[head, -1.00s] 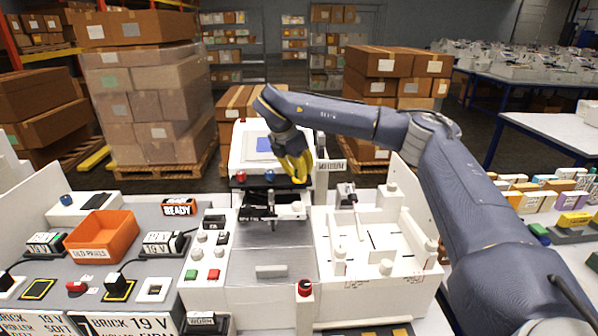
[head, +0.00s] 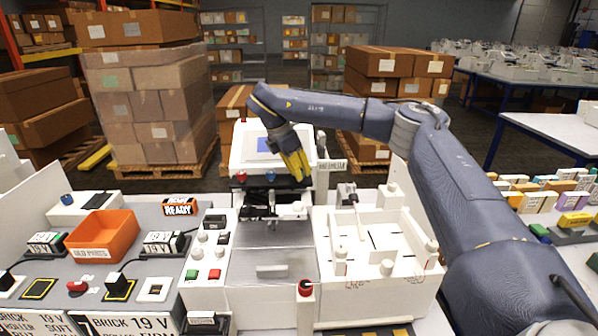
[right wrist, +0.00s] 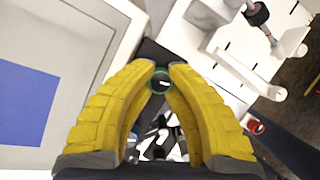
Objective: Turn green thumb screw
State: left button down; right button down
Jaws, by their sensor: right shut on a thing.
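The green thumb screw (right wrist: 160,81) shows in the right wrist view as a small green-rimmed round knob with a dark face and a white mark. My right gripper (right wrist: 161,73) has its two yellow fingers closed around it, with the fingertips on opposite sides of the knob. In the head view my right gripper (head: 303,176) points down over the back of the plotter (head: 272,238), below the screen. The knob is hidden behind the fingers there. My left gripper is not in view.
A screen panel (head: 243,150) stands just behind the gripper. A red knob (head: 241,178) and a blue knob (head: 270,177) sit close to its left. A white tray with posts (head: 413,287) is at the right, and an orange bin (head: 101,236) at the left.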

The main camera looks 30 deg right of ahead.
jog(key=shift+d, duration=0.2)
jog(key=c, duration=1.5)
grip_release()
jog(key=shift+d, duration=0.1)
jog(key=shift+o, duration=0.2)
jog(key=shift+a+r, duration=0.35)
jog(key=shift+r, duration=0.1)
jog(key=v, duration=1.1)
